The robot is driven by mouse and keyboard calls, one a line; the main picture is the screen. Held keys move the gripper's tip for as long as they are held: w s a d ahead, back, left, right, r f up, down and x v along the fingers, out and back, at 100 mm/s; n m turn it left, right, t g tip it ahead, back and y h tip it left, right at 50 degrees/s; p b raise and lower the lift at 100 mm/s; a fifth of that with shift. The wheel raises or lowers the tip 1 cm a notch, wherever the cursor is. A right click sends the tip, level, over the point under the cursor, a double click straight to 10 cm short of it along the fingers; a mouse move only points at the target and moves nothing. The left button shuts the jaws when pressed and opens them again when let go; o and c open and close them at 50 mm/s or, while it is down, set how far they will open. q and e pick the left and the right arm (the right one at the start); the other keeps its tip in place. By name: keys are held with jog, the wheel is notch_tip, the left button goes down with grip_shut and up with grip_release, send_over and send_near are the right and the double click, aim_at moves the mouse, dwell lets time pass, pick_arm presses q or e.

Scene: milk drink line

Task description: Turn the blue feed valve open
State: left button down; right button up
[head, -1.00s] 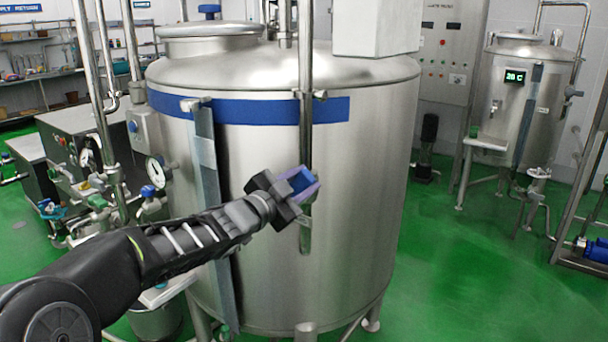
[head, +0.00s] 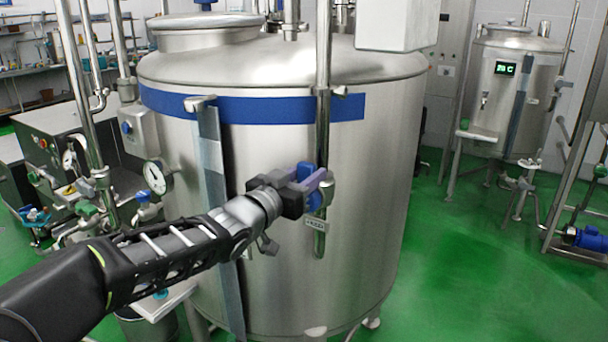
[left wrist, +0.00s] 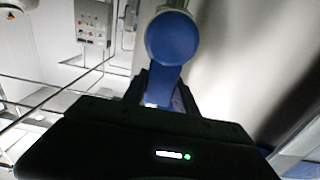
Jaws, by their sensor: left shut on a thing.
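The blue feed valve (head: 306,171) sits on the vertical steel pipe (head: 323,130) at the front of the big steel tank (head: 360,165). My left gripper (head: 316,187) reaches in from the left and is shut on the valve's blue handle. In the left wrist view, the blue handle (left wrist: 172,38) has a round end and runs down between the fingers, which are mostly dark and hidden. The gripper hides part of the valve, so its exact angle is hard to tell. My right gripper is not in view.
A pressure gauge (head: 155,177) and other valves stand left of the tank. A smaller tank (head: 512,90) stands at the back right.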

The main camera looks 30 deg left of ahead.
pick_arm(q)
jog(key=shift+f, duration=0.1)
jog(key=c, duration=1)
grip_release()
jog(key=shift+o, duration=0.2)
jog(key=shift+s, duration=0.15)
jog(key=s, duration=0.7)
jog(key=shift+s+b, duration=0.25)
jog(key=shift+b, duration=0.15)
